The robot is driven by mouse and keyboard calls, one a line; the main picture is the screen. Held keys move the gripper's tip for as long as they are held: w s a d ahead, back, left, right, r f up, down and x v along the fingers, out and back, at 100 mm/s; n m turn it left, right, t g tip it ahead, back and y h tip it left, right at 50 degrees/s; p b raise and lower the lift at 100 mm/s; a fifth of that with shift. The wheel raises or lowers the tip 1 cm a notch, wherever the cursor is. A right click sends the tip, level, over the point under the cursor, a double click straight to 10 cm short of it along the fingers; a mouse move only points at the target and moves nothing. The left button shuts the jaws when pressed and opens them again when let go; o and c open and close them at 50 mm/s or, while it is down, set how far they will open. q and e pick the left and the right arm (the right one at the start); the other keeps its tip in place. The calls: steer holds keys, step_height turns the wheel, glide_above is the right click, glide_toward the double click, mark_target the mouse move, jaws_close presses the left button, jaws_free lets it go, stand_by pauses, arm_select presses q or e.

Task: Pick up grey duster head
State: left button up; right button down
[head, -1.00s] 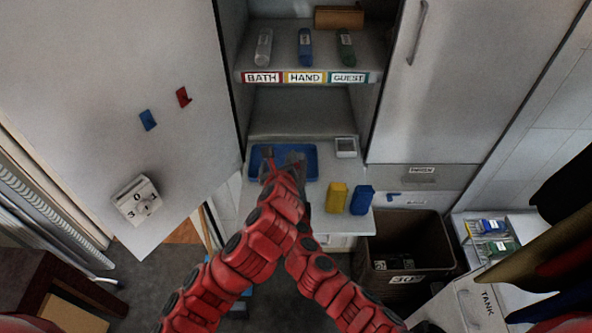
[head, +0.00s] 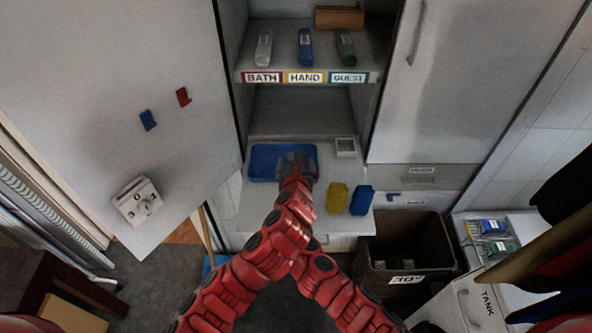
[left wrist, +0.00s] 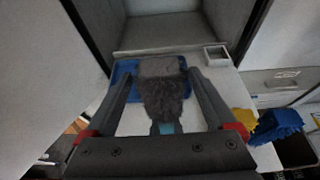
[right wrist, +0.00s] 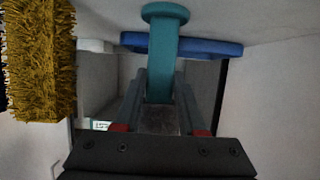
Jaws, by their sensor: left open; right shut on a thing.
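The grey duster head (left wrist: 163,92) is fluffy and lies between the spread fingers of my left gripper (left wrist: 160,88) in the left wrist view, with a gap on each side. A bit of teal (left wrist: 166,128) shows at its near end. In the head view my left gripper (head: 297,165) is over the right end of the blue tray (head: 262,175). In the right wrist view a teal handle (right wrist: 163,65) with a round end runs between the fingers of my right gripper (right wrist: 160,118), which is shut on it. My left arm hides my right gripper in the head view.
Yellow (head: 338,197) and blue (head: 362,200) duster heads stand right of the tray, with a small white box (head: 346,147) behind. Labelled bottles (head: 305,46) stand on the shelf above. A dark bin (head: 405,255) is at lower right. The open cabinet door (head: 90,90) bounds the left.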

arm_select(q)
steer(key=shift+x, duration=2.35)
steer(key=shift+s, duration=0.1)
jaws_close()
step_height(320, 180, up, 10)
arm_select(e)
steer(key=shift+c, duration=2)
jaws_free()
steer(key=shift+s, duration=0.15)
